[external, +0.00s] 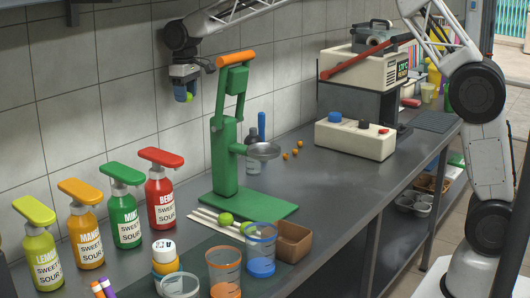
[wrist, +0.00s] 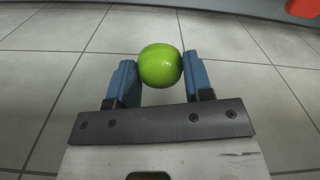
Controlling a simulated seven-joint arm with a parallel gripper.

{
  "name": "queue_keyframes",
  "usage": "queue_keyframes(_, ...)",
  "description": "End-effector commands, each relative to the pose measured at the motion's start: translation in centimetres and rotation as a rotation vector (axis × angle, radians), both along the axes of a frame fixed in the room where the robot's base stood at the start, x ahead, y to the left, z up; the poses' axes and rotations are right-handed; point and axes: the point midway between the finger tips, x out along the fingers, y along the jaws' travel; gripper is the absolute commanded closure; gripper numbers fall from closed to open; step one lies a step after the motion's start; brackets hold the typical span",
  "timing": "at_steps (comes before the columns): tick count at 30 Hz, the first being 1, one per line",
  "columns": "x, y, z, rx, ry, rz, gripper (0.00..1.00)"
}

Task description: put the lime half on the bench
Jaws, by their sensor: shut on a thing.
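My gripper (external: 185,96) is raised high against the tiled wall, to the left of the green press (external: 229,140) in the external view. Its blue fingers are shut on the lime half (wrist: 160,65), a bright green rounded piece in the wrist view. From there only its domed green skin shows; a cut face is not visible. In the external view the lime is a small green spot (external: 189,97) between the fingers. The grey bench (external: 330,180) lies well below the gripper, and the lime is clear of it.
Pump bottles (external: 160,195) stand along the left of the bench. Cups (external: 260,255), a brown box (external: 293,242) and two green limes (external: 226,219) sit near the front. A red-handled machine (external: 365,70) and a white control box (external: 355,138) stand further right. Bench right of the press is partly clear.

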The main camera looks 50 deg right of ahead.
Motion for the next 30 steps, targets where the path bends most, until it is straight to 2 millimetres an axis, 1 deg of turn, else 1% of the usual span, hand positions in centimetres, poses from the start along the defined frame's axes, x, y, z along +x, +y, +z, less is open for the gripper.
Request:
queue_keyframes(1,-0.1,1.5,0.1,0.000,0.000,0.015,0.76)
queue_keyframes(5,-0.7,4.8,0.2,0.000,0.000,0.047,0.76)
queue_keyframes(11,-2.4,9.9,0.0,0.000,0.001,0.099,0.76)
queue_keyframes(20,-6.6,18.0,-0.9,0.001,0.000,0.187,0.76)
queue_keyframes(30,-12.5,26.5,-2.2,0.001,0.000,0.291,0.76)
